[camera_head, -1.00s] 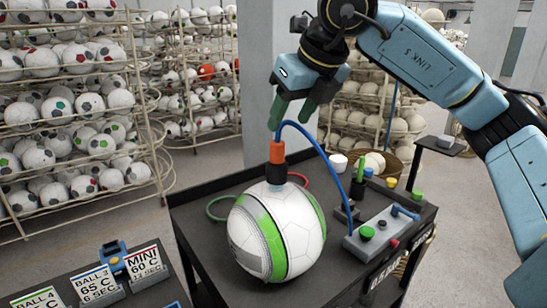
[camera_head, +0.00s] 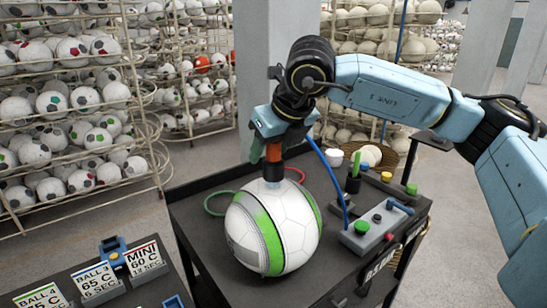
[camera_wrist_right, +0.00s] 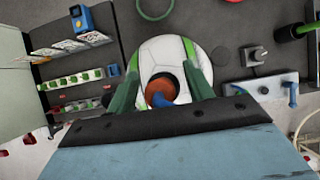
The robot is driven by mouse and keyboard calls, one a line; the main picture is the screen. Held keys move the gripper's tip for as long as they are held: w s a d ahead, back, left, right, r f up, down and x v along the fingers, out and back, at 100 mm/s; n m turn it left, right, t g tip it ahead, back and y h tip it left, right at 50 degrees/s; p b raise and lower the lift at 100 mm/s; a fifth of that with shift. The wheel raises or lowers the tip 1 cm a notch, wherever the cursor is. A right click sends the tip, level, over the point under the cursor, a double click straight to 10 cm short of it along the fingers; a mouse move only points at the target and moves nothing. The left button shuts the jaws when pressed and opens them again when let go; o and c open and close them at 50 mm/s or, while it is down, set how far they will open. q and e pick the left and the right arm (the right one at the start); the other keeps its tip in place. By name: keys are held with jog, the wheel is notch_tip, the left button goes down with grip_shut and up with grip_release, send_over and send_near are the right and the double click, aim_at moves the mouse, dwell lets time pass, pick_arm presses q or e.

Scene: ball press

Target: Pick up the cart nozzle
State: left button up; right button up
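The cart nozzle (camera_head: 273,153) is an orange and black cylinder with a blue hose. It stands upright on top of a white and green ball (camera_head: 290,222) on the black cart. My right gripper (camera_head: 272,148) has come down from above to the nozzle's upper part. In the right wrist view, its two green fingers (camera_wrist_right: 160,72) are spread apart, with the orange nozzle top (camera_wrist_right: 158,90) between them. Gaps show on both sides of the nozzle. In the head view, the gripper body hides the nozzle's top. My left gripper is not in view.
The cart top (camera_head: 315,290) also carries a grey control box (camera_head: 375,230) with buttons and a lever, right of the ball. The blue hose (camera_head: 333,180) runs down beside the ball. Sign cards (camera_head: 95,280) stand on a dark table at lower left. Ball racks fill the back.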

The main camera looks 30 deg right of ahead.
grip_shut()
